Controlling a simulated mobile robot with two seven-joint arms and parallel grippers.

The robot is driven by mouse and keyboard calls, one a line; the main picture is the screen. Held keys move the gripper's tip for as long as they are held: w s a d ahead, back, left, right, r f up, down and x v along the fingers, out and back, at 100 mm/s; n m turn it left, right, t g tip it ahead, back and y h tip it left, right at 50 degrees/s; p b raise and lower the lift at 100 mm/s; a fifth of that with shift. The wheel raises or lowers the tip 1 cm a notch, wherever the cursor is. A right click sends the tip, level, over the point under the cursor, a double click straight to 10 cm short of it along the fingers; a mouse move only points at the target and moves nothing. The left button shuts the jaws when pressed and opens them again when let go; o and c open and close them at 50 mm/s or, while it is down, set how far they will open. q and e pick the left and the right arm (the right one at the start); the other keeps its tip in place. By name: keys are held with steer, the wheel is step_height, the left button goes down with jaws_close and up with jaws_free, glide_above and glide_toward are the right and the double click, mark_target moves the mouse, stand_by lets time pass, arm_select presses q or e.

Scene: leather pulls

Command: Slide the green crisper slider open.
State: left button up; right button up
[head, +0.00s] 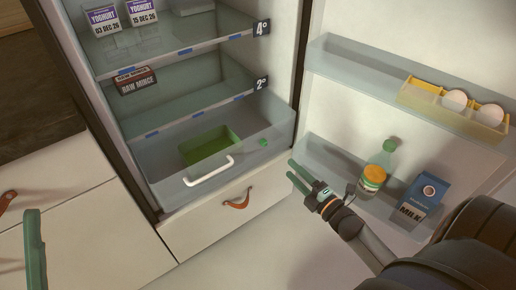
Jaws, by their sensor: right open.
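The green crisper slider (263,142) is a small green knob at the right end of the front of the clear crisper drawer (165,192), low in the fridge. My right gripper (291,168) is open and empty. Its green fingers point up and left in the picture, below and right of the slider and apart from it. A green finger of my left gripper (35,250) shows at the bottom left edge, far from the slider. The rest of that gripper is out of frame or hidden.
A green tray (211,146) lies in the drawer behind its white handle (209,171). The open fridge door at right carries a bottle (373,176), a milk carton (421,200) and a yellow egg holder (452,117). Glass shelves with yoghurt (141,12) and mince (135,82) are above.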

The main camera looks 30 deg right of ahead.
mark_target(266, 145)
steer(key=w+b, duration=0.1)
steer(key=w, duration=0.3)
steer(key=w+b, duration=0.1)
steer(key=w, duration=0.3)
steer(key=w+a+b, duration=0.1)
steer(key=w, duration=0.3)
steer(key=shift+w, duration=0.2)
jaws_close()
steer(key=shift+d, duration=0.1)
stand_by(0.9)
